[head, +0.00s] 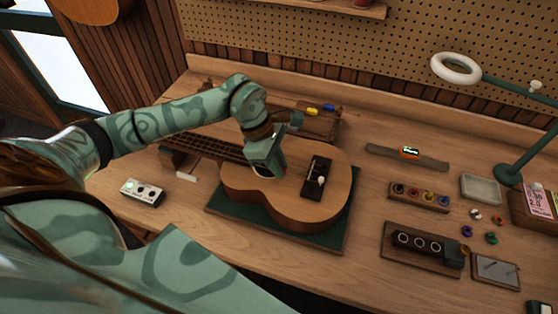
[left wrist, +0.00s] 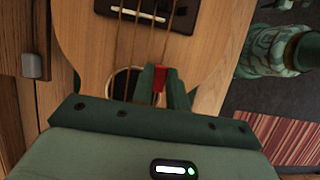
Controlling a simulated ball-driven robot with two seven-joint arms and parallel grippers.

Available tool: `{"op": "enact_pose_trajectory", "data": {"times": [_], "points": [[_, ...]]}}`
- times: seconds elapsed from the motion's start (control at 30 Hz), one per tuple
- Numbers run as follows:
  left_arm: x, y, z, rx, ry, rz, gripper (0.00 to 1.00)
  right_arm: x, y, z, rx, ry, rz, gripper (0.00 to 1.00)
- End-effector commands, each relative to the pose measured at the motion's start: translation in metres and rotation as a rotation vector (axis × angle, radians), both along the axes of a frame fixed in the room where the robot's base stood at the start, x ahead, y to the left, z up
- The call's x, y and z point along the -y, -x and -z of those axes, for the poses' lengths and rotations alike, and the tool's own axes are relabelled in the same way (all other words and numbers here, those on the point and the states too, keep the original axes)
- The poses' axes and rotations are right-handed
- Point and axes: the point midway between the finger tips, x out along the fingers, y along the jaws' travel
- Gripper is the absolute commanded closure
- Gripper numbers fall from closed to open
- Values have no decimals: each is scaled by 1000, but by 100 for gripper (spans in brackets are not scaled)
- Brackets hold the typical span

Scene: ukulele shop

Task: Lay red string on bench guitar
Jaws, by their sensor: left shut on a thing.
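The bench guitar (head: 284,190) lies face up on a dark green mat (head: 329,239), its neck pointing left and its dark bridge (head: 316,178) at the right of its body. In the left wrist view its top (left wrist: 215,40) carries several strings, the bridge (left wrist: 150,14) and the partly hidden sound hole (left wrist: 121,84). My left gripper (head: 268,170) is low over the guitar's body. In the left wrist view its fingers are shut on a small red piece, seemingly the red string (left wrist: 159,79), beside the sound hole. The rest of the string cannot be made out. My right gripper is out of view.
A rack with yellow and blue pieces (head: 313,111) stands behind the guitar. A small white box (head: 143,192) is at the left. To the right are a block of coloured rings (head: 420,197), a grey tray (head: 480,189) and a green lamp (head: 508,174).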

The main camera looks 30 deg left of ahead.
Motion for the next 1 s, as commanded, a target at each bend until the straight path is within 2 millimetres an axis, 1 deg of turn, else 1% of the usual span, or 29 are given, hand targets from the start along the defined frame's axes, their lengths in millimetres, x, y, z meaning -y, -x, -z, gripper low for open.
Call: {"op": "enact_pose_trajectory", "data": {"times": [0.7,0.73,0.77,0.8,0.83,1.0], "points": [[0,0,1,0,0,-1,100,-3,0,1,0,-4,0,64],[0,0,1,0,0,-1,82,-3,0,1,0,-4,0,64],[0,0,1,0,0,-1,74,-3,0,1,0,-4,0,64],[0,0,1,0,0,-1,63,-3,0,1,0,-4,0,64],[0,0,1,0,0,-1,59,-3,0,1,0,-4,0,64],[0,0,1,0,0,-1,59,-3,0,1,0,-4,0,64]]}}
